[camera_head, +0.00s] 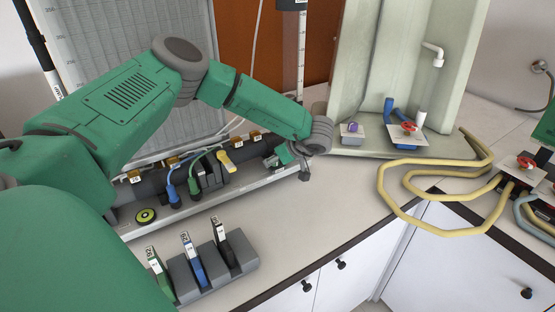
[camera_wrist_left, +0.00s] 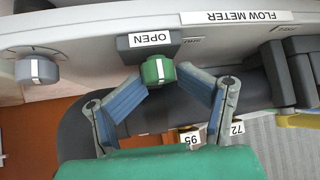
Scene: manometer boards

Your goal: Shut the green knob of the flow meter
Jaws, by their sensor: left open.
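The green knob (camera_wrist_left: 157,71) shows in the left wrist view, on the light grey panel (camera_wrist_left: 90,32) with the upside-down labels OPEN (camera_wrist_left: 150,39) and FLOW METER (camera_wrist_left: 236,17). A pale line marks the knob's face. My left gripper (camera_wrist_left: 160,88) is open, with one blue-grey finger on each side of the knob. The fingertips look level with its lower part, and I cannot tell whether either touches it. In the head view my left gripper (camera_head: 295,158) is at the right end of the panel, and I cannot make out the knob there. My right gripper is not in view.
A grey knob (camera_wrist_left: 37,70) is on the same panel. Blue, green and yellow plugs (camera_head: 226,162) stand along the rail. A grey holder (camera_head: 190,280) with labelled pieces is in front. A yellow hose (camera_head: 405,215) and red valves (camera_head: 408,128) are to the right. The counter between is clear.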

